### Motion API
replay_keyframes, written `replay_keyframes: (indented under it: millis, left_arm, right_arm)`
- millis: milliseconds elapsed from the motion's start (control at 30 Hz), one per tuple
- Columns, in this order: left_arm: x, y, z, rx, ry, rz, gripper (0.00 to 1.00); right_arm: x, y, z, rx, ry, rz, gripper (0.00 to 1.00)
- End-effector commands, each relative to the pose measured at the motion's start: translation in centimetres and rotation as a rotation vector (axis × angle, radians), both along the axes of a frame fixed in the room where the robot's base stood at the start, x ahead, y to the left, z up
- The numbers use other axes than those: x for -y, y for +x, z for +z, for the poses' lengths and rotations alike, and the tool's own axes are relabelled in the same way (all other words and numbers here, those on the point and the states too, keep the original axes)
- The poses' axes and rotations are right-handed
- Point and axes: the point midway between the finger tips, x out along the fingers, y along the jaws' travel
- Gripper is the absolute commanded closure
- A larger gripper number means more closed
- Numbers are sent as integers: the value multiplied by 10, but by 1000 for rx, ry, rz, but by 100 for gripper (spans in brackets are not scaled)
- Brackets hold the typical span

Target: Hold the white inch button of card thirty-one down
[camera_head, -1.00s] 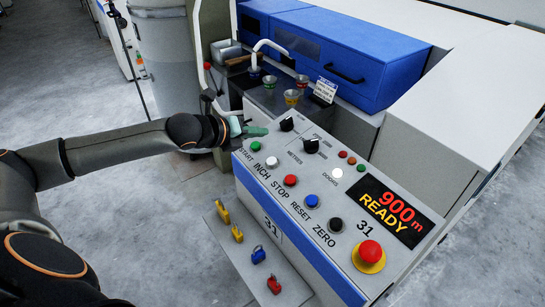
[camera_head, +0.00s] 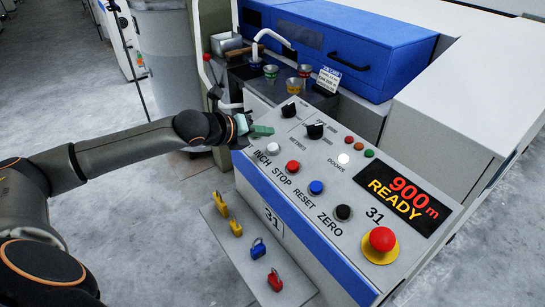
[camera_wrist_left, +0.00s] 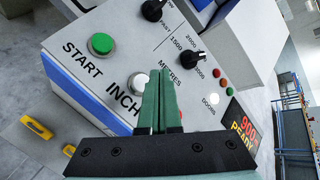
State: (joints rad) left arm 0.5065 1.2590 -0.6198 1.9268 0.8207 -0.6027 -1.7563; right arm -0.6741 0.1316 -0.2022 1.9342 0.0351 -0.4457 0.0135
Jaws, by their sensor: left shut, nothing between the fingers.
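The control panel of card thirty-one (camera_head: 300,205) slopes in front of me, with the number 31 on it. The white inch button (camera_head: 272,148) is on its left part, above the word INCH. In the left wrist view the white inch button (camera_wrist_left: 138,79) shows just left of the fingers, partly covered by them. My left gripper (camera_head: 266,131) is shut and empty, above the panel's upper left corner. Its green fingers (camera_wrist_left: 159,75) are pressed together in the wrist view. I cannot tell any contact with the button. My right gripper is not in view.
The green START button (camera_wrist_left: 101,43) is close to the left of INCH; the gripper hides it in the head view. Red STOP (camera_head: 293,167), blue RESET (camera_head: 316,187), black ZERO (camera_head: 343,212) and a red mushroom button (camera_head: 382,239) follow. Knobs (camera_head: 289,110) stand behind.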

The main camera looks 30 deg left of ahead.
Motion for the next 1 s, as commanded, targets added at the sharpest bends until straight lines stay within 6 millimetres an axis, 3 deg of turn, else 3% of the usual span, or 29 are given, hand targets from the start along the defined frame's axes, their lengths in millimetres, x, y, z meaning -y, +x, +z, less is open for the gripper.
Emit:
replay_keyframes:
  millis: [100, 300, 1000]
  left_arm:
    - [2, 4, -14, 0, -4, 0, 100]
    - [3, 6, -25, 0, -2, 0, 100]
    - [3, 7, -26, 1, 0, -1, 100]
  right_arm:
    - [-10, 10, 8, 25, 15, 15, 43]
    - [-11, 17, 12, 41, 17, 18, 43]
    - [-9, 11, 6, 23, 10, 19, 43]
